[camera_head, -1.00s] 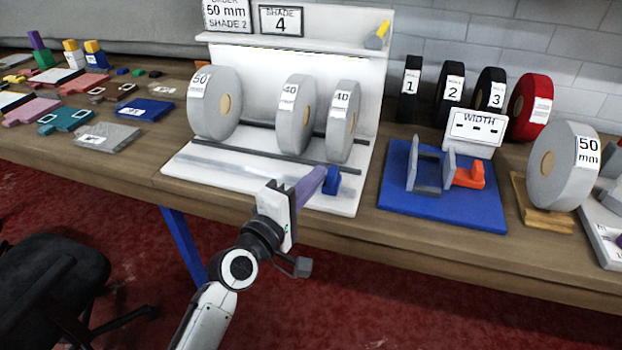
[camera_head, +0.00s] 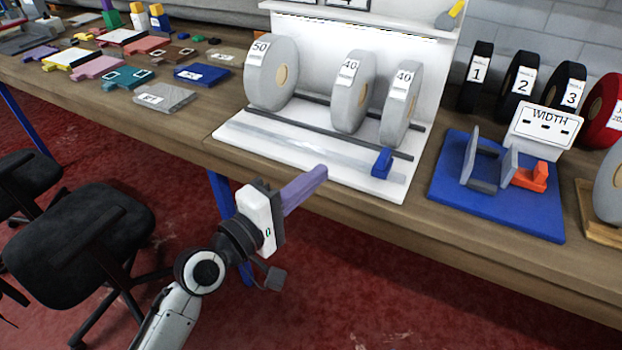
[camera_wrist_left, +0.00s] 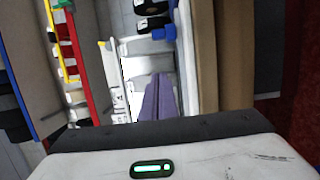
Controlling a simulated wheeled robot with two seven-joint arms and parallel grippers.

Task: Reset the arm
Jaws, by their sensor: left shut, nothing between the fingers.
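My left gripper (camera_head: 318,176) has purple fingers that are closed together with nothing between them. It is in front of the white rack base (camera_head: 240,137), over the table's front edge, apart from the rolls. In the left wrist view its purple fingers (camera_wrist_left: 157,98) point toward the rack. My left arm comes in from the bottom left of the head view. My right gripper is not in view.
Several grey rolls, such as the 50 roll (camera_head: 262,75), stand on the rack. A small blue block (camera_head: 382,163) sits at its front. A blue width fixture (camera_head: 500,205) stands to the right. Black chairs (camera_head: 90,235) stand before the table (camera_head: 330,205).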

